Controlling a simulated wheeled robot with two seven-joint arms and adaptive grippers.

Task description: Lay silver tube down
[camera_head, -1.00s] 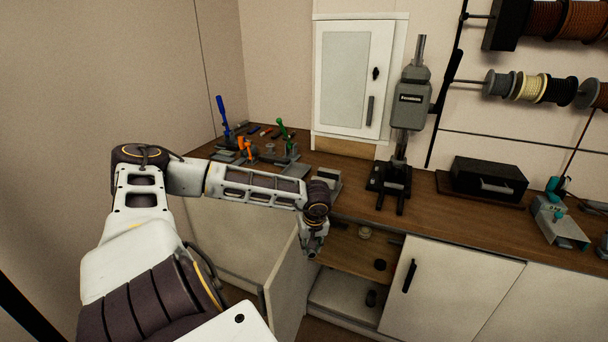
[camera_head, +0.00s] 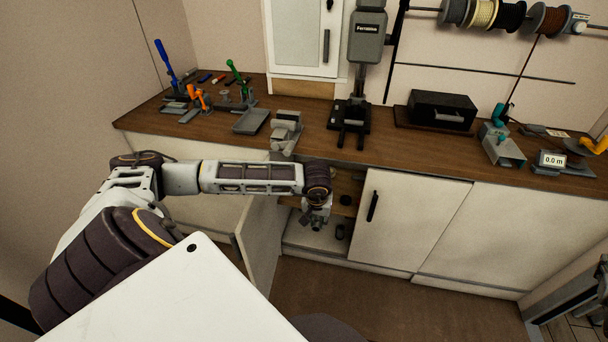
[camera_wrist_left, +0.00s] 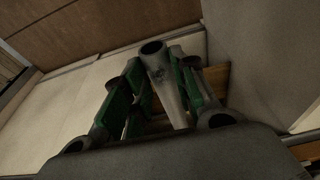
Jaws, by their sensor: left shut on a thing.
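The silver tube (camera_wrist_left: 164,80) shows in the left wrist view as a grey cylinder with a round open end facing the camera. It stands out lengthwise between the green-padded fingers of my left gripper (camera_wrist_left: 160,88), which is shut on it. In the head view, my left gripper (camera_head: 316,220) points down in front of the open cabinet bay below the counter. A small silvery end shows at its tip there; the rest of the tube is hidden. My right gripper is not in view.
The wooden counter (camera_head: 230,140) holds several tools, a drill press (camera_head: 362,60) and a black box (camera_head: 440,108). An open cabinet door (camera_head: 262,240) stands left of my left gripper. A closed door (camera_head: 408,220) with a black handle is to its right. Dark pieces lie inside the bay.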

